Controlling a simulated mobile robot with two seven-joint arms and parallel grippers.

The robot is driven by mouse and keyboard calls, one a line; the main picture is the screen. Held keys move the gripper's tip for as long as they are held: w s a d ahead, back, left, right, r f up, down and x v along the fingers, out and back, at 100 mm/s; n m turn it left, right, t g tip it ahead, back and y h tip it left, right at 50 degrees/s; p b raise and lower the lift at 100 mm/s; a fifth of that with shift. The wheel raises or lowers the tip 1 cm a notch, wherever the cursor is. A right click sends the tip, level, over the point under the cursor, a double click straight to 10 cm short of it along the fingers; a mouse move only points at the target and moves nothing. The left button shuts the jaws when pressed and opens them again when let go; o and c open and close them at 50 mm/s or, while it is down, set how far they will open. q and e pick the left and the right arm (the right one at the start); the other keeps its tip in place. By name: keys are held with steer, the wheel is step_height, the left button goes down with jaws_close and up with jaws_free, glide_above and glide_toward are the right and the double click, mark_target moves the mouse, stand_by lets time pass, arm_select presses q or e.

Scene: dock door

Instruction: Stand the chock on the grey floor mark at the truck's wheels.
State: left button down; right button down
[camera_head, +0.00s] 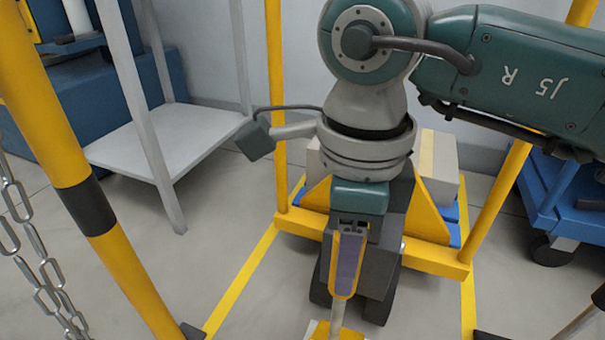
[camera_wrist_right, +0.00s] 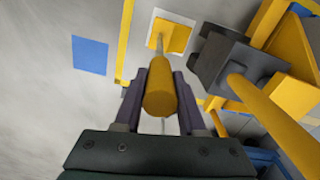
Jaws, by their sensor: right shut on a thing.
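My right gripper (camera_head: 346,290) points down and is shut on the yellow grip of the chock's handle. The grip (camera_wrist_right: 159,88) lies between the two fingers in the right wrist view. A thin rod runs from it to the yellow chock (camera_wrist_right: 174,37), which is partly cut off at the bottom of the head view (camera_head: 321,329). A pale square (camera_wrist_right: 158,20) shows around the chock; I cannot tell whether it is the floor mark or whether they touch. The truck's dark wheels (camera_head: 378,306) are beside the gripper, partly hidden by it. My left gripper is not in view.
A yellow post (camera_head: 115,262) and a hanging chain (camera_head: 40,262) stand at the left. The truck carries pale boxes (camera_head: 436,160) behind a yellow frame. A blue floor patch (camera_wrist_right: 90,55) lies on bare floor. A blue cart (camera_head: 556,195) stands at the right.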

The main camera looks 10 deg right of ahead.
mark_target(342, 306)
step_height(342, 306, down, 4)
steer(key=shift+r+b, duration=0.1)
steer(key=shift+b, duration=1.05)
steer(key=shift+w, duration=0.1)
steer(key=c, duration=0.9)
jaws_free()
steer(key=shift+f, duration=0.25)
steer(key=shift+c, duration=0.2)
steer(key=o, duration=0.5)
steer(key=shift+c, duration=0.2)
steer(key=shift+r, duration=0.1)
